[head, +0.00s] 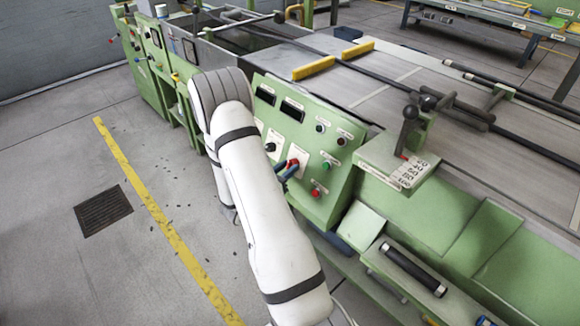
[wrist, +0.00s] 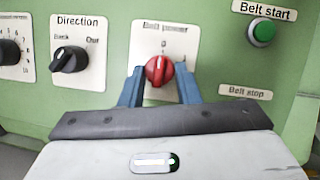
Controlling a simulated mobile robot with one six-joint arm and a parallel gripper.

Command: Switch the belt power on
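The belt power knob (wrist: 159,70) is a red rotary switch on a white plate labelled "Belt power" (wrist: 165,28). Its white mark points about straight up, toward the mark above it. In the head view the red knob (head: 293,163) shows on the green control panel (head: 337,180). My gripper (wrist: 160,76) has its two blue fingers on either side of the knob, with small gaps visible, so it looks open around it. In the head view my gripper (head: 287,172) is at the knob, partly behind my white arm.
The black Direction knob (wrist: 69,59) is left of the power knob. The green belt start button (wrist: 263,32) is at right, above the "Belt stop" label (wrist: 245,91). A lever with a black ball (head: 410,113) rises right of the panel. Open floor (head: 130,240) lies left.

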